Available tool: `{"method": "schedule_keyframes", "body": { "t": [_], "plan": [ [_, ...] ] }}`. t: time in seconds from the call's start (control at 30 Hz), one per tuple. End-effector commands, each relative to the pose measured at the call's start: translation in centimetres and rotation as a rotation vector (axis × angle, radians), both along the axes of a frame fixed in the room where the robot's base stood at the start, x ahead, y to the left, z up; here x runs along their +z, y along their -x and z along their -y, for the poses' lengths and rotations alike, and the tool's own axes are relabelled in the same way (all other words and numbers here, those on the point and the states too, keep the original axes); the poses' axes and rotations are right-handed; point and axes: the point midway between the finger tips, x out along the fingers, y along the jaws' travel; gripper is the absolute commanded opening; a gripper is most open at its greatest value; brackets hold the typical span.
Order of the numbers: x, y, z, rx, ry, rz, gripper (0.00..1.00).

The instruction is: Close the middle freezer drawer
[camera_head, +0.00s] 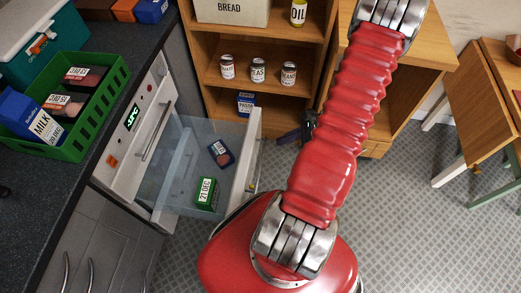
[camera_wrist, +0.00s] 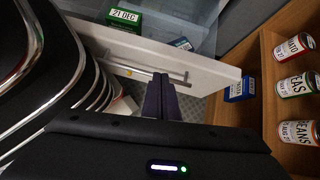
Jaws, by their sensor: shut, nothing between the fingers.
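The open freezer drawer (camera_head: 185,165) has clear walls and a white front (camera_head: 246,150). It sticks out from the white freezer (camera_head: 135,125) at the left of the head view. A green box (camera_head: 207,195) marked 21 DEC and a dark blue box (camera_head: 221,153) lie in it. In the wrist view the drawer's white front (camera_wrist: 215,65) and its bar handle (camera_wrist: 115,67) show ahead. My gripper (camera_wrist: 160,78) is shut and empty, its fingertips overlapping the handle's right part; I cannot tell whether they touch. In the head view my gripper (camera_head: 308,128) is partly hidden by my arm, right of the drawer front.
A wooden shelf (camera_head: 262,95) with several cans (camera_head: 258,72) and a blue pasta box (camera_head: 246,103) stands behind the drawer. The dark counter (camera_head: 100,170) at left holds a green crate (camera_head: 106,118). Tiled floor (camera_head: 400,220) is clear at right.

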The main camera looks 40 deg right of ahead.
Motion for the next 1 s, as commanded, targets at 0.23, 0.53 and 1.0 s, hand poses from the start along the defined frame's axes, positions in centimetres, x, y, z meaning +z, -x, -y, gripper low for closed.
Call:
{"method": "schedule_keyframes", "body": {
  "t": [0.23, 0.53, 1.0],
  "plan": [
    [-3.0, 1.8, 0.8, -0.124, -0.065, -0.017, 0.00],
    [-3.1, 1.8, 0.9, -0.129, -0.067, -0.017, 0.00],
    [-5.8, -0.4, -0.9, -0.124, -0.068, -0.019, 0.00]
  ]
}}
